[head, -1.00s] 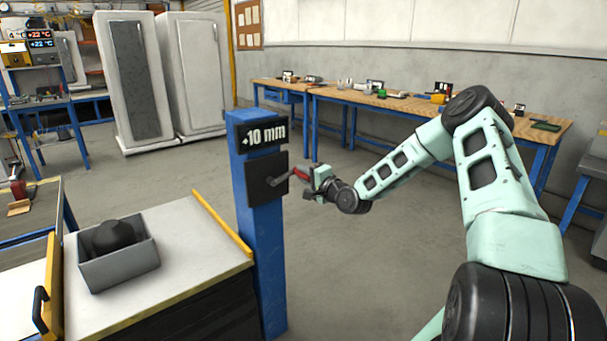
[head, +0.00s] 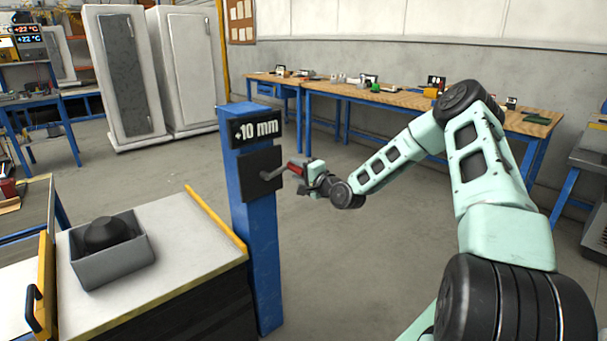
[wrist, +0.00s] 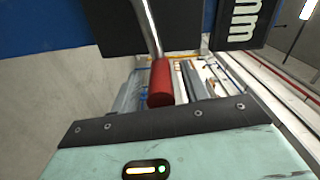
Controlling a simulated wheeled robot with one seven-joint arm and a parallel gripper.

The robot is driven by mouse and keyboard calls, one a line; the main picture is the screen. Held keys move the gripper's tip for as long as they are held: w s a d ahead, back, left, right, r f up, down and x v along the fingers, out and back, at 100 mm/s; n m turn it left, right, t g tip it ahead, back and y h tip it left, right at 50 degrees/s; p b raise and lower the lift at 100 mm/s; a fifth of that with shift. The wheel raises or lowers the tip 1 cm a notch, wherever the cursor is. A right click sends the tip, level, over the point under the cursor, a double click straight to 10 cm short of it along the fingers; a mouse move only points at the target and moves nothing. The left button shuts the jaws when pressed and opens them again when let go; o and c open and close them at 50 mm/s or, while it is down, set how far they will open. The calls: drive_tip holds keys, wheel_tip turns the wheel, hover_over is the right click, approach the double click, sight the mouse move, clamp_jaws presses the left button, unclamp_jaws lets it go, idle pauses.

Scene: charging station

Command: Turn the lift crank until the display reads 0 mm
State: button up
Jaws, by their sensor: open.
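The lift display (head: 256,130) on the blue post (head: 255,235) reads +10 mm in the head view. Below it a dark plate (head: 260,171) carries the crank (head: 273,173), a metal arm with a red handle. The red handle (wrist: 160,83) also shows in the wrist view, at the end of the metal rod, just beyond the gripper body. My gripper (head: 305,170) is at the red handle and open. The fingers are hard to make out, and I cannot tell whether they touch the handle.
A grey bin (head: 115,262) with a dark round object stands on the light-topped bench (head: 190,255) left of the post. A long wooden workbench (head: 400,97) with several small items runs along the back wall. The floor right of the post is clear.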

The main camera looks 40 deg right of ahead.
drive_tip(key=s, duration=1.7)
drive_tip(key=shift+s+d, duration=0.2)
drive_tip(key=shift+d, duration=0.1)
drive_tip(key=w+n, duration=1)
drive_tip(key=n, duration=0.1)
drive_tip(key=w+n, duration=0.5)
drive_tip(key=shift+w+a+r+n, duration=0.1)
drive_tip(key=shift+w+a+n, duration=0.2)
drive_tip(key=shift+w, duration=0.1)
clamp_jaws()
